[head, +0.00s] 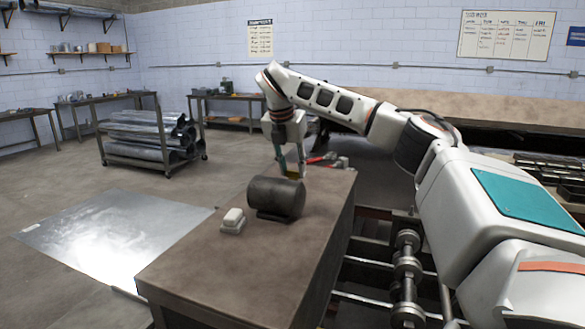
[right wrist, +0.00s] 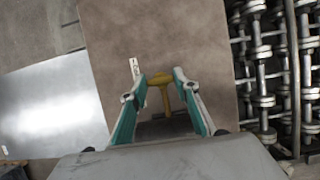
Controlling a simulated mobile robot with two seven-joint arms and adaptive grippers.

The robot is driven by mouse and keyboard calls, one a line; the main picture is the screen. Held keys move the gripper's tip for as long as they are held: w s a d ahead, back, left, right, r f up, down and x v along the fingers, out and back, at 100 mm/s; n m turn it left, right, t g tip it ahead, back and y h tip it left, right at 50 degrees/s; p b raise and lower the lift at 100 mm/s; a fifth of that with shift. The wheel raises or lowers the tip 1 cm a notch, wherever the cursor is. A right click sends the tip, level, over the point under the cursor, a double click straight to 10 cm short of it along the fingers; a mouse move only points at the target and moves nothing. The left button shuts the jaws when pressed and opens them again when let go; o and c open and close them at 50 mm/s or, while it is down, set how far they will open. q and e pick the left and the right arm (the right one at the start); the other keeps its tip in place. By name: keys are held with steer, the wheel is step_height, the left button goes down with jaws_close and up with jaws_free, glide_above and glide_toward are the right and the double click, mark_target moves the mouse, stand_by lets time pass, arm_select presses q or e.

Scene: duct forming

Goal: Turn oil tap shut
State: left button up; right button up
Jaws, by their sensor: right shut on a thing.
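The oil tap (right wrist: 161,81) is a yellow T-shaped handle on the far side of a dark cylinder (head: 276,197), which lies on its side on a low cradle on the workbench. My right gripper (head: 290,166) reaches down from above, just behind the cylinder. In the right wrist view, the right gripper's (right wrist: 160,84) two teal-sided fingers press on the two ends of the yellow crossbar, with the stem running back toward the cylinder. A small patch of yellow shows below the fingers in the head view. My left gripper is not in view.
The brown workbench (head: 222,262) holds a small white block (head: 233,221) left of the cylinder and a red-handled tool (head: 322,158) behind it. A shiny metal sheet (head: 110,235) lies left of the bench. Metal rollers (head: 408,265) stand to its right.

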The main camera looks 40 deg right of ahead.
stand_by(0.4)
steer(key=o, duration=1.1)
steer(key=v, duration=1.2)
steer(key=shift+s+f, duration=0.1)
